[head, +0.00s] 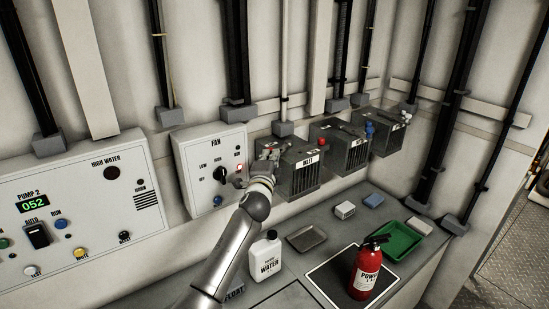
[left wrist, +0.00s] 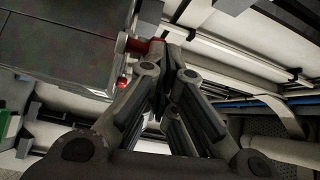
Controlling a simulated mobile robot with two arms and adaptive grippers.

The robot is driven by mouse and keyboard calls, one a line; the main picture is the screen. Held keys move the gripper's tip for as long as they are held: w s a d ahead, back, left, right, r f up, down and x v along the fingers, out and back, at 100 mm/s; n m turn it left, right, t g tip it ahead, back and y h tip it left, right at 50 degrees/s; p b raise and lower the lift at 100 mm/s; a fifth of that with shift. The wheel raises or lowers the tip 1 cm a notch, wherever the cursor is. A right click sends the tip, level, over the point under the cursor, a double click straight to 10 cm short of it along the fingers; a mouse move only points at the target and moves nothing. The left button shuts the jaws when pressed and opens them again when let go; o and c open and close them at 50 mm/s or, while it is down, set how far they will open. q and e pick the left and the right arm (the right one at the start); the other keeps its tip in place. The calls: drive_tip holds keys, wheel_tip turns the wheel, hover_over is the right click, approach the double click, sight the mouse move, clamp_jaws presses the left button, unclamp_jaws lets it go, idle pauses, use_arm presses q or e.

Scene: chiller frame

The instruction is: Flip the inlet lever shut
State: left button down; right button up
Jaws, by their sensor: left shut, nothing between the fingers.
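The inlet box (head: 304,178) is a dark grey louvred case on the wall with a white "INLET" label. Its grey side also shows at the upper left of the left wrist view (left wrist: 75,40). A red lever (left wrist: 140,45) sticks out from the box there, close to my fingertips; whether they touch it I cannot tell. My left gripper (left wrist: 168,48) is shut and empty. In the head view, my left gripper (head: 266,159) is at the box's left side and largely hides the lever. My right gripper is not in view.
The fan panel (head: 209,150) is close to the left of my gripper. Two similar grey boxes (head: 338,160) (head: 388,137) hang to the right. On the counter below stand a white water jug (head: 266,256), a grey tray (head: 306,238), a red extinguisher (head: 367,272) and a green tray (head: 414,238).

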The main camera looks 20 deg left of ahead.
use_arm(q)
drive_tip(key=a, duration=0.2)
drive_tip(key=w+a, duration=0.1)
drive_tip(key=a, duration=0.2)
drive_tip(key=shift+w+a, duration=0.1)
drive_tip(key=shift+w, duration=0.1)
idle(0.6)
